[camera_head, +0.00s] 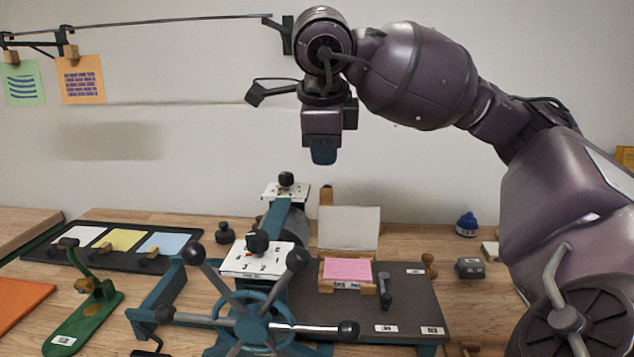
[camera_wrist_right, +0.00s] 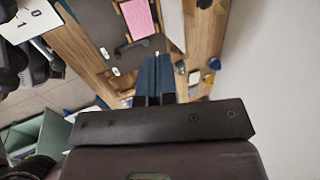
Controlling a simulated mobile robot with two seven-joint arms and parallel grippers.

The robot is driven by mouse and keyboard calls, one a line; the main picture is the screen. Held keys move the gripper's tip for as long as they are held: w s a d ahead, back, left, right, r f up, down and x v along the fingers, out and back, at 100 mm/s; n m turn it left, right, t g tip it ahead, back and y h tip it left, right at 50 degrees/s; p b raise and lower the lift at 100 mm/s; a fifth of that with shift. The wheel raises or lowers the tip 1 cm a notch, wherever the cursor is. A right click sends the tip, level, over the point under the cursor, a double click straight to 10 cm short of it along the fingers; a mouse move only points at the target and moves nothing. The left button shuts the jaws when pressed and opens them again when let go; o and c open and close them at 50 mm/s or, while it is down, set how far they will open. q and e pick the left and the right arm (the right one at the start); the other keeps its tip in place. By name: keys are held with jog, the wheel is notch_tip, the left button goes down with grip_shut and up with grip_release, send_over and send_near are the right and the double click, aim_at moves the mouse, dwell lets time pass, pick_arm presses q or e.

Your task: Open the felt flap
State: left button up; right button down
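No part is plainly marked as the felt flap. The likeliest piece is a pale grey panel (camera_head: 349,228) that stands up behind a wooden holder (camera_head: 324,270) with a pink pad (camera_head: 347,270). The holder sits on a dark grey board (camera_head: 410,310) on the table. The pink pad also shows at the top of the right wrist view (camera_wrist_right: 140,18). My right gripper (camera_head: 323,158) hangs in the air high above the holder, pointing down and apart from everything. Its teal fingers (camera_wrist_right: 157,75) lie together with nothing seen between them. My left gripper is not in view.
A teal wheel (camera_head: 252,325) with black-knobbed spokes stands in front, left of the board. White switch plates (camera_head: 262,260) stand beside it. A green lever stand (camera_head: 85,318) and a dark tray (camera_head: 125,245) are at left. A blue bottle (camera_head: 467,225) stands at the back right.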

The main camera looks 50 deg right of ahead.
aim_at(326, 191)
jog(key=x, duration=0.3)
jog(key=d+x, duration=0.1)
jog(key=x, duration=0.3)
jog(key=w+x, duration=0.1)
jog(key=x, duration=0.3)
jog(key=shift+w+d+r+b, duration=0.15)
jog(key=shift+d+r+b, duration=0.15)
jog(key=shift+d+r, duration=0.1)
jog(key=shift+w+d, duration=0.3)
jog(key=shift+d, duration=0.2)
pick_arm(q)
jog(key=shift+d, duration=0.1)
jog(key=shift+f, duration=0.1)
